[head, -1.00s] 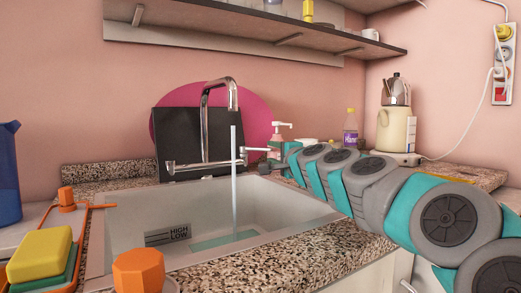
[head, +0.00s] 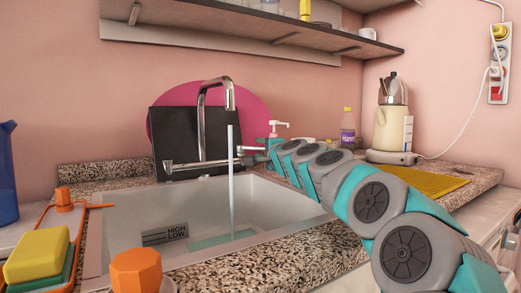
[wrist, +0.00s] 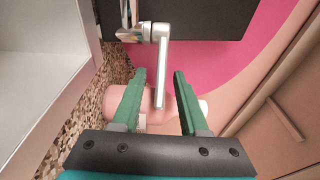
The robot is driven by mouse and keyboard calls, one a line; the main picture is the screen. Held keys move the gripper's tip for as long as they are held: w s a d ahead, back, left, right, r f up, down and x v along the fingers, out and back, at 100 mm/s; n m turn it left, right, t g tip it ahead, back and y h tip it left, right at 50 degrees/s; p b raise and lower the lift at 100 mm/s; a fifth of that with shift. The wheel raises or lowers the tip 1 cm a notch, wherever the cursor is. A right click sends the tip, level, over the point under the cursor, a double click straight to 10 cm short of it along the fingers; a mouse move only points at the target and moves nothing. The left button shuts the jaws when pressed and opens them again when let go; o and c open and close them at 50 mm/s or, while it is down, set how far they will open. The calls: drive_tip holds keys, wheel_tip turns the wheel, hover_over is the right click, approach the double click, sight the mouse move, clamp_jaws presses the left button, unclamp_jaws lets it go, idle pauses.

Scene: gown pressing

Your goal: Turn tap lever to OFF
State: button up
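The chrome tap (head: 201,125) stands behind the sink, and a stream of water (head: 230,190) runs from its spout into the basin (head: 125,212). The tap lever (head: 250,149) is at the right end of the tap's horizontal bar. In the wrist view the lever (wrist: 161,65) is a silver bar pointing down between my two green fingers. My gripper (wrist: 160,73) is open, with one finger on each side of the lever and visible gaps. In the head view my gripper (head: 263,151) reaches the lever from the right and its fingers are partly hard to make out.
A pink soap dispenser (head: 277,130), a purple bottle (head: 347,130) and a cream kettle (head: 392,128) stand behind my arm. A yellow sponge (head: 37,255) and an orange knob (head: 136,271) are at front left. A shelf (head: 250,30) hangs above.

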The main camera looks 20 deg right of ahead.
clamp_jaws()
idle(1.2)
